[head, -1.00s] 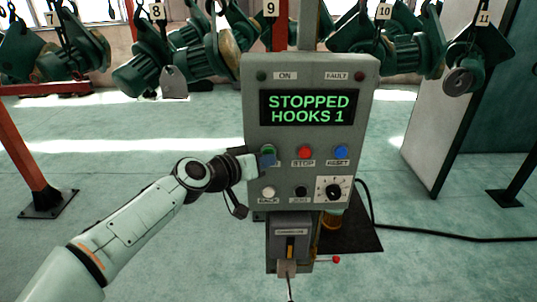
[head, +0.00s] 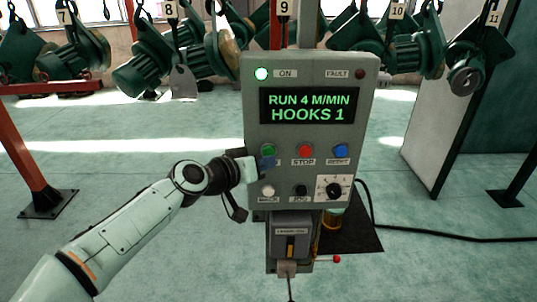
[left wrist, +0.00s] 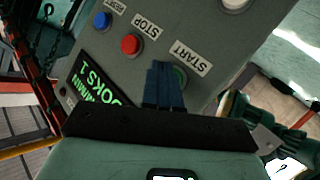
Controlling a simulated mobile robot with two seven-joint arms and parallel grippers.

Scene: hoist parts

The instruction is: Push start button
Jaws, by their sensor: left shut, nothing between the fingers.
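The grey control panel (head: 310,177) stands upright in the middle of the head view. Its screen (head: 309,106) reads "RUN 4 M/MIN HOOKS 1". The ON lamp (head: 262,74) is lit green and the FAULT lamp is dark. The green start button (head: 268,150) is at the panel's left, partly behind my left gripper (head: 266,163). In the left wrist view the shut fingers (left wrist: 164,86) lie over the start button (left wrist: 180,77), beside its START label; I cannot tell whether they touch it. The fingers hold nothing. My right gripper is out of view.
The red stop button (head: 304,151) and blue reset button (head: 341,151) sit right of start. A white button (head: 268,190), a black button (head: 301,191) and a dial (head: 334,190) are below. Green hoists (head: 150,66) hang on numbered hooks behind. A cable crosses the floor at right.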

